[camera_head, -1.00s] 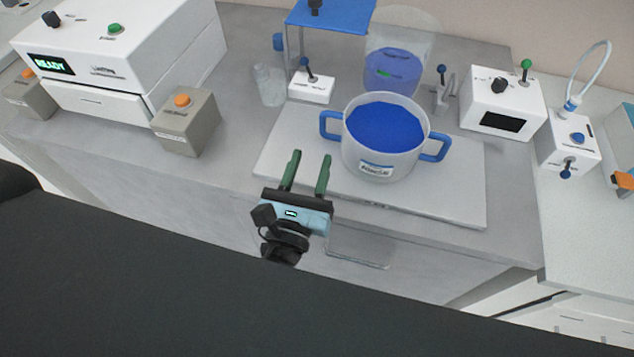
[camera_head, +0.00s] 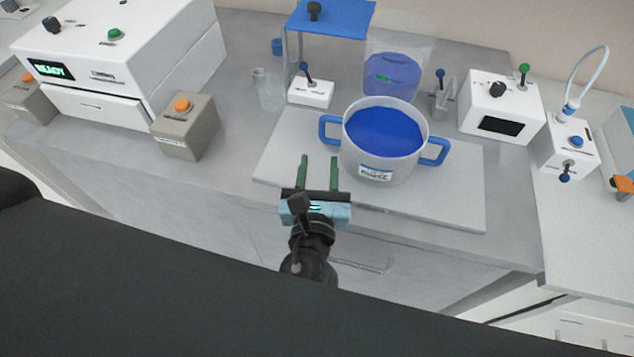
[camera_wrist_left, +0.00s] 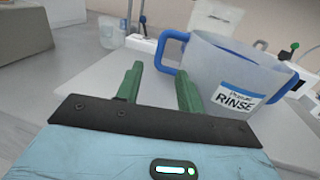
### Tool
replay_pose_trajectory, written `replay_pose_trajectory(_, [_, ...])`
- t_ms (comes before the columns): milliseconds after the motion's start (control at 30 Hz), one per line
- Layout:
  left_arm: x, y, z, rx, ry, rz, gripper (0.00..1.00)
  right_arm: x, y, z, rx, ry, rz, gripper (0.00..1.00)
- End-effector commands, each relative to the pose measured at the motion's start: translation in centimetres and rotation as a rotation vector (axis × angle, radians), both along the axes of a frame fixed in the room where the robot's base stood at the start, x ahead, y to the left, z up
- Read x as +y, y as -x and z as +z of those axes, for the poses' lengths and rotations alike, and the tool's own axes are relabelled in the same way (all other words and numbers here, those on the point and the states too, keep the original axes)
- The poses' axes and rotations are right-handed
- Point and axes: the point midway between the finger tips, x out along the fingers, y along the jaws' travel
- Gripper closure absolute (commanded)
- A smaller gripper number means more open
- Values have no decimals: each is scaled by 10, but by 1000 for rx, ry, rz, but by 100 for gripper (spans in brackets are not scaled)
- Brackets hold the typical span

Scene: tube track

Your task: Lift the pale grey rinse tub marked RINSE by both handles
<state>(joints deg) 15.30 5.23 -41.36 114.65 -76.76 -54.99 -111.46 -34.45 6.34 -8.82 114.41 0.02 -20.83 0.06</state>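The pale grey rinse tub (camera_head: 376,166) stands upright on a white board, full of blue liquid, with a blue handle on each side. Its RINSE label also shows on the tub in the left wrist view (camera_wrist_left: 225,78). The left handle (camera_head: 326,131) and right handle (camera_head: 439,153) are both free. My left gripper (camera_head: 319,160) is open and empty, with green fingers pointing toward the back. It is in front of the left handle and apart from it. In the left wrist view the fingers (camera_wrist_left: 160,82) are spread, with the left handle (camera_wrist_left: 169,52) beyond them. My right gripper is not in view.
The white board (camera_head: 450,205) has bare room around the tub. A grey button box (camera_head: 186,130) stands left; a white box (camera_head: 500,106) stands right.

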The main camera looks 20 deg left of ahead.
Motion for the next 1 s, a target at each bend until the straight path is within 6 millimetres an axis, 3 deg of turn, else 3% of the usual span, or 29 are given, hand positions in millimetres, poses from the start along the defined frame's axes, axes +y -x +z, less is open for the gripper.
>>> replay_pose_trajectory(200, [7, -37, 1, -2, 0, 1, 62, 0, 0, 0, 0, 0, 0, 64])
replay_pose_trajectory(433, [13, -64, 1, -1, 1, 1, 62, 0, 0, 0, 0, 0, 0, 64])
replay_pose_trajectory(900, [15, -74, 0, 0, 2, 0, 62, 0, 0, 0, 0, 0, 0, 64])
replay_pose_trajectory(1000, [15, -74, 0, 0, 2, 0, 75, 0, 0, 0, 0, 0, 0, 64])
